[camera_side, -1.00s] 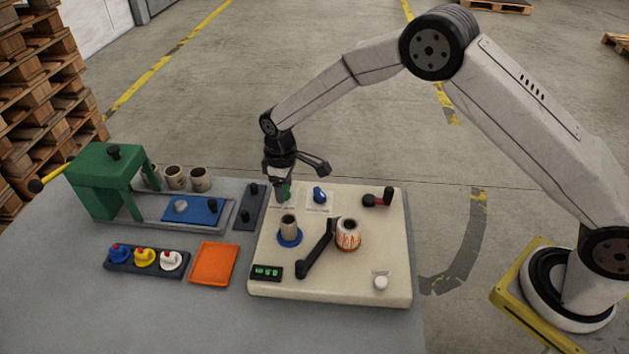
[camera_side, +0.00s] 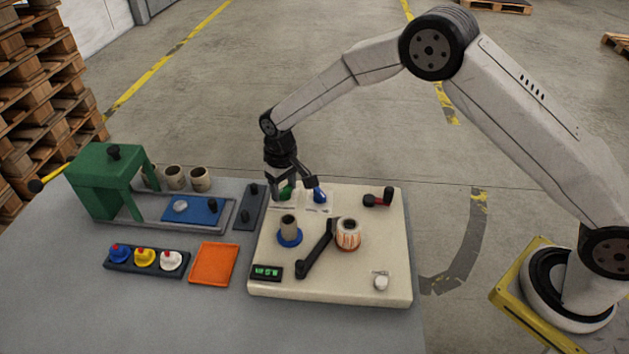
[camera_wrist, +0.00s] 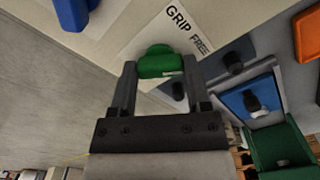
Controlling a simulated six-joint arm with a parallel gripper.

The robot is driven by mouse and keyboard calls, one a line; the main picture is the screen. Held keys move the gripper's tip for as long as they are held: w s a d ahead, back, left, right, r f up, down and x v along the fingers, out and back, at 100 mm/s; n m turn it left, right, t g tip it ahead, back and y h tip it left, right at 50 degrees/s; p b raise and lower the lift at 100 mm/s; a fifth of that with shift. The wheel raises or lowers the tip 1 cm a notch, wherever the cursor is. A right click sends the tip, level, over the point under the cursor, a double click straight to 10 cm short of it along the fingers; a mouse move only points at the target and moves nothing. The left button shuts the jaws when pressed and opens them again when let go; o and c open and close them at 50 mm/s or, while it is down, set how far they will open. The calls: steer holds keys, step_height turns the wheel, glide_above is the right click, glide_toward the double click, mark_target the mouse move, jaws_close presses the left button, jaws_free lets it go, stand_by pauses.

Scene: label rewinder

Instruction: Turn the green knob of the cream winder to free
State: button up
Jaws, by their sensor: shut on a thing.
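The cream winder (camera_side: 370,275) stands on the grey table. Its green knob (camera_side: 285,194) sits at the winder's back left corner, partly hidden by my gripper in the side view. In the wrist view the green knob (camera_wrist: 158,62) lies between my two fingers, over a white label (camera_wrist: 150,28) with the words GRIP and FREE. My gripper (camera_side: 290,195) points down and is shut on the knob, one finger on each side. I cannot tell which word the knob points to.
A blue knob (camera_side: 319,195) stands just right of the green one, close to my gripper. A red and black handle (camera_side: 378,198) is further right. Two spools (camera_side: 289,232) (camera_side: 348,234) and a black arm (camera_side: 317,250) stand in front. A green press (camera_side: 110,175) is at the left.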

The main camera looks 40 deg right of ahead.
mark_target(286, 189)
steer(key=o, duration=1.3)
steer(key=shift+r, duration=3.9)
steer(key=shift+d, duration=0.1)
steer(key=shift+s+d+r, duration=0.15)
steer(key=s+d+r+t, duration=0.1)
steer(key=s+d, duration=0.3)
steer(key=s, duration=0.4)
steer(key=s+d+r+m, duration=0.1)
steer(key=s+d, duration=0.4)
steer(key=s, duration=0.3)
steer(key=s+d+r+t, duration=0.1)
steer(key=s+d, duration=0.3)
steer(key=s, duration=0.4)
steer(key=shift+s+d+m+t, duration=0.15)
steer(key=shift+s+m+t, duration=0.15)
steer(key=shift+m, duration=0.1)
